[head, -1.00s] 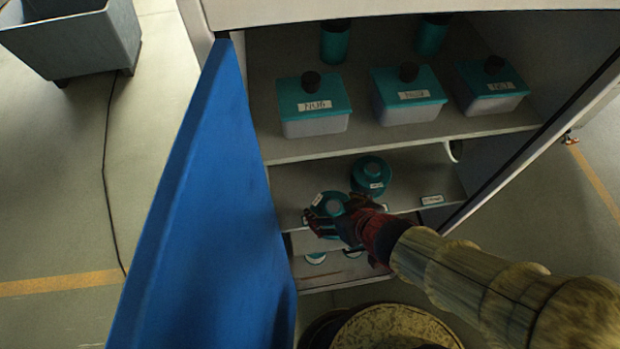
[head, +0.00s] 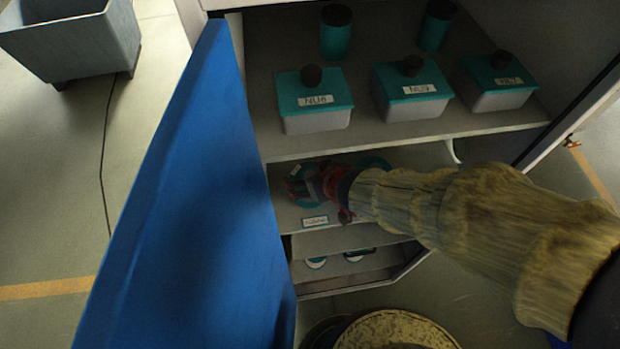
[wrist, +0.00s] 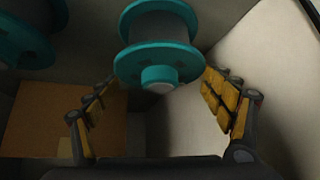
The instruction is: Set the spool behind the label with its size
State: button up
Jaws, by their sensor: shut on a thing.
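My gripper (head: 312,184) is over the left part of the middle shelf (head: 350,211), with its fingers closed around a teal-flanged spool with a grey core. The spool (wrist: 158,45) shows between the yellow finger pads in the wrist view; in the head view the gripper partly covers it. It is behind a white label (head: 315,221) at the shelf's front edge, whose print is too small to read. I cannot tell whether the spool touches the shelf. A second teal spool (head: 374,162) stands to the right, mostly hidden by my arm; the shelf's other labels are hidden.
The upper shelf (head: 400,133) holds labelled teal-lidded boxes (head: 315,110) and teal canisters (head: 336,38). The blue door (head: 185,200) stands open at left. Below, a lower shelf (head: 350,265) holds more items. A round drum-like object (head: 395,330) stands in front.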

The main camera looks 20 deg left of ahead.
jog(key=shift+a+f, duration=0.1)
jog(key=shift+f, duration=0.3)
jog(key=shift+f+b, duration=0.2)
jog(key=shift+b, duration=0.1)
jog(key=o, duration=2)
jog(key=shift+o, duration=0.2)
jog(key=shift+r, duration=0.15)
jog(key=p+v, duration=0.7)
jog(key=v, duration=0.5)
